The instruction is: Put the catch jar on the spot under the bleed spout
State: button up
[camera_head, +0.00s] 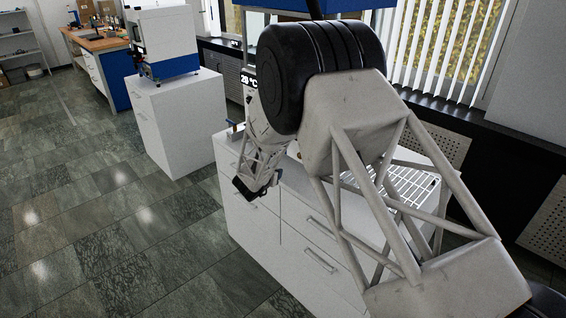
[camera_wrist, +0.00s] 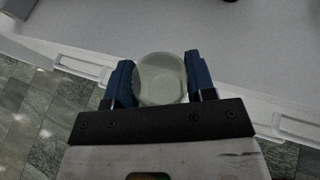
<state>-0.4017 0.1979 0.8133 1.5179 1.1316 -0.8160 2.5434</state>
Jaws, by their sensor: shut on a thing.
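In the wrist view my gripper (camera_wrist: 160,86) has its two blue fingers closed on the sides of a clear, round, pale jar (camera_wrist: 160,77). The jar is seen from above near the front edge of the white cabinet top (camera_wrist: 245,45). I cannot tell whether it touches the top or hangs above it. In the head view my arm hides the jar and most of the bench. The bleed spout and the spot under it cannot be made out in either view.
The white cabinet (camera_head: 255,225) with drawers stands below my arm. A white wire rack (camera_head: 405,184) lies on its top at the right. Another white cabinet (camera_head: 170,125) carries a blue and white machine (camera_head: 165,45). The tiled floor at the left is clear.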

jog(key=w, duration=0.2)
jog(key=w+d, duration=0.1)
jog(key=w, duration=0.1)
jog(key=w+d, duration=0.1)
jog(key=w, duration=0.1)
jog(key=shift+d, duration=0.2)
jog(key=shift+w+d, duration=0.1)
jog(key=w, duration=0.1)
jog(key=w+d, duration=0.1)
jog(key=w, duration=0.1)
jog(key=shift+w+d, duration=0.1)
jog(key=shift+d, duration=0.05)
jog(key=shift+w+f, duration=0.15)
jog(key=shift+f, duration=0.6)
jog(key=shift+f, duration=0.15)
jog(key=o, duration=0.9)
